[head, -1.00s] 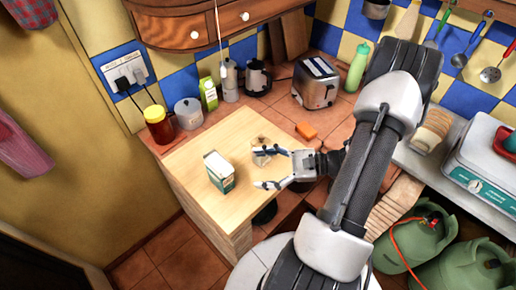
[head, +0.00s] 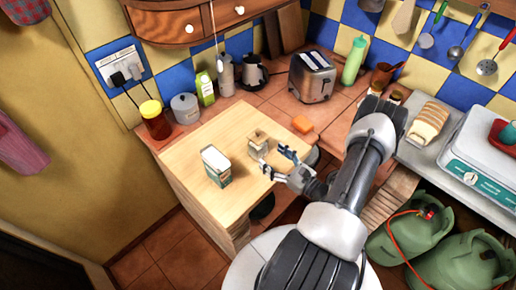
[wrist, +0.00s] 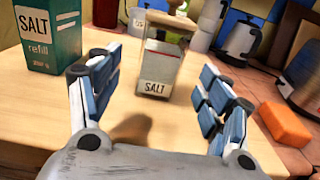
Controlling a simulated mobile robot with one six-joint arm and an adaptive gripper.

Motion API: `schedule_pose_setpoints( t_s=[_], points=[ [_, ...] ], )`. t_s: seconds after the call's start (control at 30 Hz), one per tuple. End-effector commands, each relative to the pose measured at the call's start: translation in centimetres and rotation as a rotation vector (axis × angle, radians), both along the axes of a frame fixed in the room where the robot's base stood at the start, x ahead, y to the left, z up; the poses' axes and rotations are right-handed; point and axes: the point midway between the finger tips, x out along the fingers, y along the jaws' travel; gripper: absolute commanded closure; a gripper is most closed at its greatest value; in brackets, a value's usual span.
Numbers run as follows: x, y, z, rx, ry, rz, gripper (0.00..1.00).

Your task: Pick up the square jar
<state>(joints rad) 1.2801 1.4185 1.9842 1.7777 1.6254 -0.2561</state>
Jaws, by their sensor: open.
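The square jar (head: 258,143) stands upright on the wooden board top, a small clear box-shaped jar with a light lid. In the wrist view the jar (wrist: 161,66) shows a SALT label on its front and sits ahead of the fingers, roughly midway between them. My gripper (head: 277,162) is open and empty, just right of and nearer than the jar. In the wrist view my gripper (wrist: 160,95) has its two blue-padded fingers spread wide, apart from the jar.
A green and white salt refill carton (head: 216,166) stands left of the jar; it also shows in the wrist view (wrist: 50,36). An orange sponge (head: 302,124) lies to the right. A red-brown jar (head: 156,120), grey canister (head: 185,108) and toaster (head: 312,77) stand behind.

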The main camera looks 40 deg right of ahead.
Motion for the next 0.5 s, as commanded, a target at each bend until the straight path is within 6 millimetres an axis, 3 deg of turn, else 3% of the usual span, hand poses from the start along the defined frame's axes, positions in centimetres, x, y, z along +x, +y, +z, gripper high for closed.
schedule_pose_setpoints(
  t_s=[0.1,0.33,0.5],
  points=[
    [1.9,0.2,0.0,0.0,0.0,0.004,0.28],
    [3.4,0.3,0.1,-0.001,-0.001,0.003,0.28],
    [6.0,0.4,0.6,-0.002,-0.002,0.006,0.28]
  ],
)
